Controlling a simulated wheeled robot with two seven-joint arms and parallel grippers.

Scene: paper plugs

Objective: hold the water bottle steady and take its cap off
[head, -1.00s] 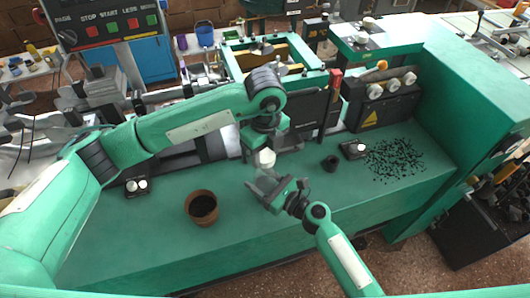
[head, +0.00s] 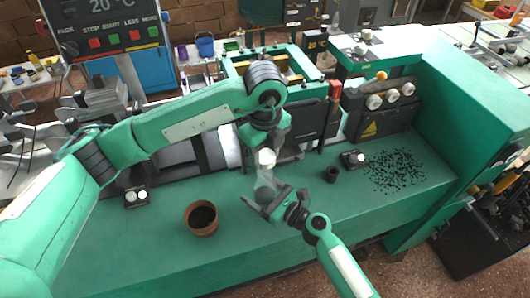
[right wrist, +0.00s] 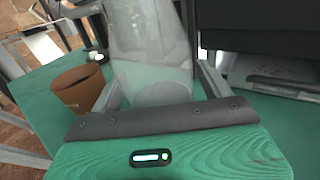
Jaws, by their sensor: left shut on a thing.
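The water bottle (head: 265,180) is clear, with a white cap (head: 267,158) on top. It stands roughly upright in front of the machine, in the middle of the head view. My left gripper (head: 267,148) comes down from above and is shut on the cap. My right gripper (head: 268,203) is low at the bottle, its fingers spread to either side. In the right wrist view the bottle (right wrist: 152,60) is between the two fingers of this gripper (right wrist: 160,92). Whether either finger touches it is hard to tell. The cap is out of the right wrist view.
A brown pot (head: 201,218) with dark contents stands on the green bench (head: 290,235), left of the bottle. A small black cup (head: 331,174), a switch box (head: 354,160) and scattered black bits (head: 396,170) are to the right. The bench front is clear.

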